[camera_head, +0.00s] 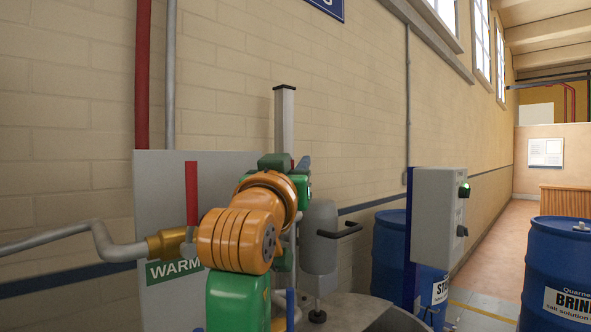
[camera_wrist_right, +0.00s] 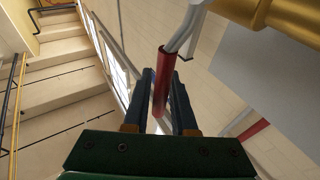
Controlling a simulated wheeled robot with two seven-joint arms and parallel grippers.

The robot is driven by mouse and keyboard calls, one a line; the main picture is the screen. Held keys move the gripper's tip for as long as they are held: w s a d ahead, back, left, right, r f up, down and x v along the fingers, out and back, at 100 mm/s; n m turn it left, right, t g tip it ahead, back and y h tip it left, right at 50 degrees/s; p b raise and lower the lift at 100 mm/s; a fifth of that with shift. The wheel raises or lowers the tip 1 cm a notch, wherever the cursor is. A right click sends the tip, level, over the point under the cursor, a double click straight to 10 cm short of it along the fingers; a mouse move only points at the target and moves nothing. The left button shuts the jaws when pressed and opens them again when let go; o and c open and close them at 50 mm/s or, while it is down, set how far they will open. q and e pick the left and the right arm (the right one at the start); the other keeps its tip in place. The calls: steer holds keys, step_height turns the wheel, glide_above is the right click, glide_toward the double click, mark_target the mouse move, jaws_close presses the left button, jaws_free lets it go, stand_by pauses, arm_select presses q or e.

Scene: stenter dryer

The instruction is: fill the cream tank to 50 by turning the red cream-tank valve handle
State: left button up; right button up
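My right gripper (camera_wrist_right: 163,92) shows in the right wrist view as two dark fingers close together. A red handle (camera_wrist_right: 161,85) with a grey metal stem lies between the fingers, and they appear shut on it. In the head view my right gripper (camera_head: 302,166) is partly hidden behind my orange and green arm, and that handle can hardly be made out there. Another red handle (camera_head: 191,193) stands upright on a brass valve (camera_head: 172,243) above a green WARM sign (camera_head: 175,270). My left gripper is not in view. No fill level reading is legible.
A grey control box (camera_head: 437,215) with a green light stands at the right of a grey vessel (camera_head: 319,238). A grey pipe (camera_head: 75,232) comes in from the left. The walkway between the drums looks clear.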

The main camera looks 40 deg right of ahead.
steer(key=shift+o, duration=1.1)
steer(key=shift+a, duration=0.2)
steer(key=shift+s+a+f+b, duration=0.75)
steer(key=shift+s+a+b, duration=0.15)
steer(key=shift+b, duration=0.3)
steer(key=v, duration=0.1)
steer(key=b+v, duration=0.1)
steer(key=v, duration=0.1)
steer(key=r+v, duration=0.1)
steer(key=shift+s+a+f+b, duration=0.1)
steer(key=shift+a+b, duration=0.2)
steer(key=shift+d, duration=0.1)
